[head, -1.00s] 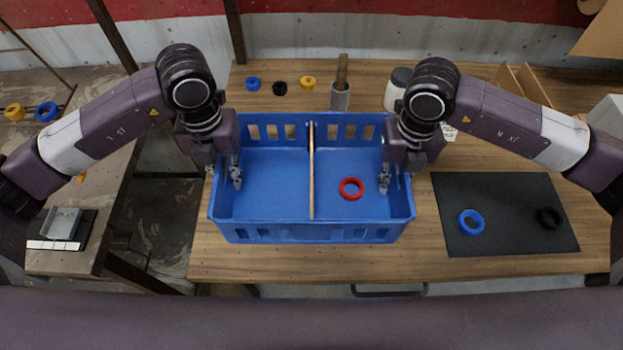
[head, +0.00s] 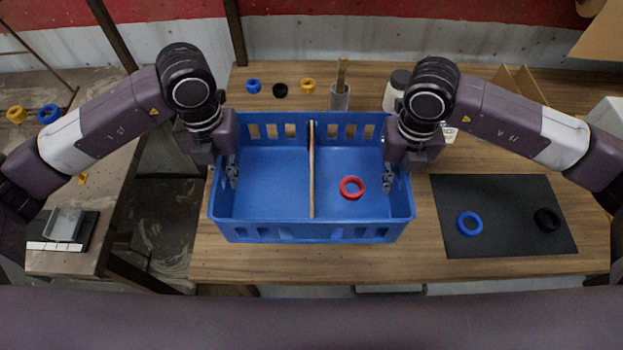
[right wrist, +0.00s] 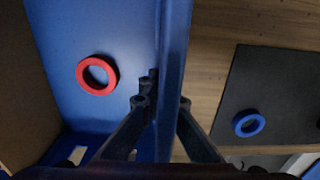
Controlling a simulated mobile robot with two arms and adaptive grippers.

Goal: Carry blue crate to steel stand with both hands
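The blue crate (head: 262,234) is at the middle of the wooden table, level, with a wooden divider (head: 312,170) and a red ring (head: 341,188) in its right compartment. My left gripper (head: 230,172) is shut on the crate's left wall. My right gripper (head: 393,180) is shut on the right wall; in the right wrist view its fingers (right wrist: 168,103) press the wall (right wrist: 173,50) from both sides. I cannot tell whether the crate's bottom clears the table. A worn brown surface (head: 100,160) at the left may be the steel stand; its material is unclear.
The wooden table (head: 300,265) has a black mat (head: 505,195) with blue and black rings at right. Small rings, a cup (head: 340,97) and a bottle (head: 393,92) stand behind the crate. A grey bracket (head: 64,223) occupies the left surface's front. A gap separates the two surfaces.

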